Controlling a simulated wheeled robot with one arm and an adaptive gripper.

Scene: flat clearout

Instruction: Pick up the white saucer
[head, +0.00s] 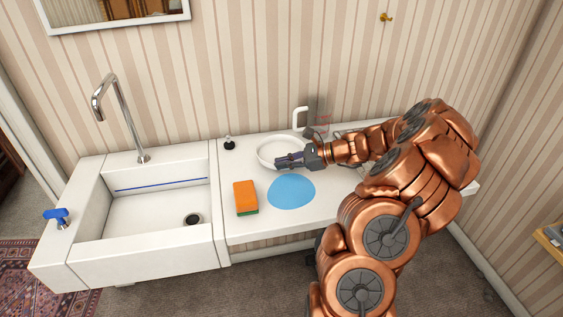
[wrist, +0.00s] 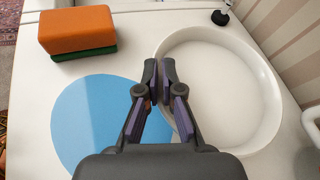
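The white saucer (head: 268,160) is a round, shallow dish with a raised rim, lying on the white counter right of the sink. In the wrist view the saucer (wrist: 230,95) fills the right half and looks empty. My gripper (head: 279,161) reaches over it from the right. In the wrist view my gripper (wrist: 160,76) has its fingertips close together on the saucer's left rim, one finger outside and one inside. The narrow gap between them appears filled by the rim. The saucer looks level; I cannot tell whether it touches the counter.
A flat blue round mat (head: 291,192) lies in front of the saucer. An orange and green sponge (head: 245,197) lies to its left. A sink (head: 150,212) with a tall tap (head: 126,118) is further left. Behind the saucer stand a black-based item (head: 229,143) and a white hooked item (head: 300,111).

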